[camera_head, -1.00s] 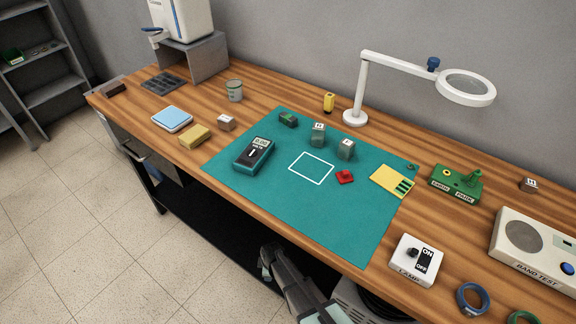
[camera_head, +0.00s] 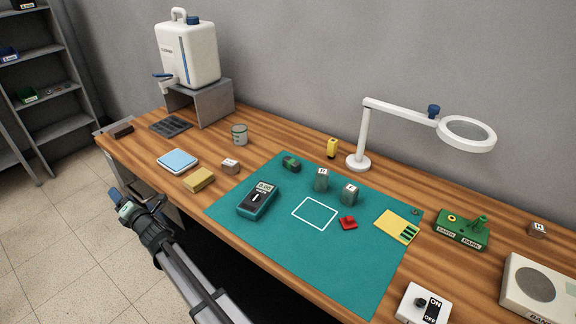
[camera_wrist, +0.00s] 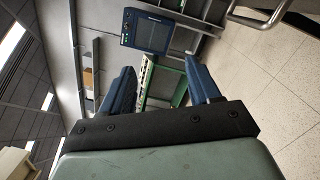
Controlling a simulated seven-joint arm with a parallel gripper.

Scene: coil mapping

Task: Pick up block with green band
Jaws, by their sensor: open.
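A small dark block with green on it (camera_head: 291,163) lies near the back left of the teal mat (camera_head: 270,225). Two grey-green blocks with pale marked tops, one left (camera_head: 321,180) and one right (camera_head: 349,195), stand to its right on the mat. Which block bears a green band is too small to tell for sure. My gripper (camera_head: 124,203) is in front of the table's left part, out over the floor and far from these blocks.
A dark meter (camera_head: 257,200) and a red piece (camera_head: 348,223) lie on the mat. A white magnifier lamp (camera_head: 360,162) stands behind it. A yellow block (camera_head: 199,180), a pale cube (camera_head: 230,167) and a metal cup (camera_head: 239,135) are left of it. The mat's front is clear.

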